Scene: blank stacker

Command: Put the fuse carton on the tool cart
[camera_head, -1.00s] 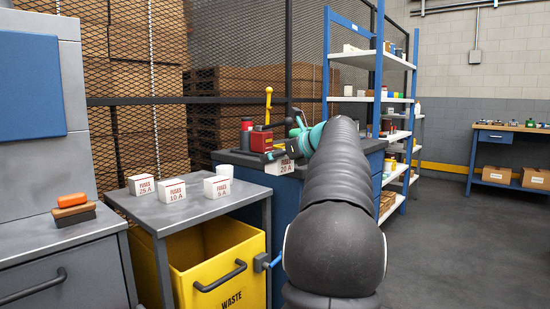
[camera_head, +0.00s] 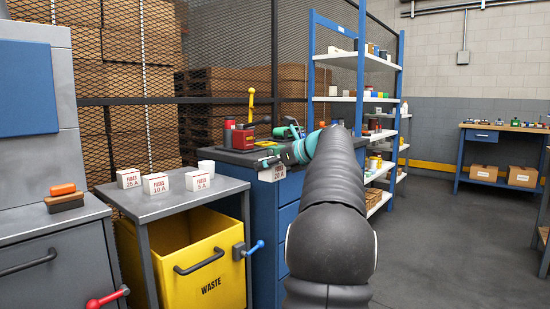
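The white fuse carton (camera_head: 272,173) marked 20 A shows at the near edge of the blue tool cart's dark top (camera_head: 236,156). My gripper (camera_head: 269,161), dark and small at the end of my teal and black arm, is at the carton's upper part and appears shut on it. My arm hides part of the cart, and the fingertips are hard to make out. I cannot tell whether the carton touches the cart. Three more fuse cartons, 25 A (camera_head: 129,178), 10 A (camera_head: 156,184) and 5 A (camera_head: 197,181), stand on the grey table (camera_head: 190,204).
A white cup (camera_head: 206,167) stands behind the 5 A carton. A yellow waste bin (camera_head: 205,270) stands under the table. Floor at right is clear.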

